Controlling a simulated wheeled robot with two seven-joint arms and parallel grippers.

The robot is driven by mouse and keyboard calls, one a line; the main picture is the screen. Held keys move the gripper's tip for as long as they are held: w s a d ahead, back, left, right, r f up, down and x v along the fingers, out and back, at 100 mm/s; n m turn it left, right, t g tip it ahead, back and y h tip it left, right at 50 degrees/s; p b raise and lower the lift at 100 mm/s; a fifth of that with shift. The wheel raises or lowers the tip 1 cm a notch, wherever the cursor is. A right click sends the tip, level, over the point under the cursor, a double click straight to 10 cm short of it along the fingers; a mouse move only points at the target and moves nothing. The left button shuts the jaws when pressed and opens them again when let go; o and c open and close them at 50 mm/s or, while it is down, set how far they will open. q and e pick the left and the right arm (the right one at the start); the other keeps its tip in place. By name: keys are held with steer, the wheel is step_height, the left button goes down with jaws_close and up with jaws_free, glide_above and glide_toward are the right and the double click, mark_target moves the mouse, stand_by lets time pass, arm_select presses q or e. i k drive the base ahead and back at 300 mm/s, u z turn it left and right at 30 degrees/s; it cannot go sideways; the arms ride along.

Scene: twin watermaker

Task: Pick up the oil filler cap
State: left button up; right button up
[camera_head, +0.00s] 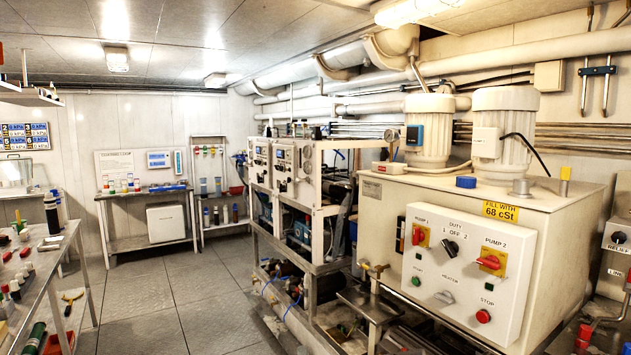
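A blue round cap (465,182) rests on the top of the cream tank (585,198), near its front edge. It looks like the oil filler cap, but no label on it can be read. A grey metal neck or fitting (520,188) stands to its right, behind the yellow "FILL WITH 68 cSt" label (500,211). I cannot tell whether the neck is open at the top. Neither of my grippers shows in the head view.
Two motors (429,130) stand on the tank behind the cap. A yellow-topped post (565,180) rises at the right. A control panel (465,270) juts from the tank's front. A bench with bottles (50,255) stands at the left; the floor (190,300) between is clear.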

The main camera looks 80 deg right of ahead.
mark_target(468, 183)
steer(key=z, duration=3.75)
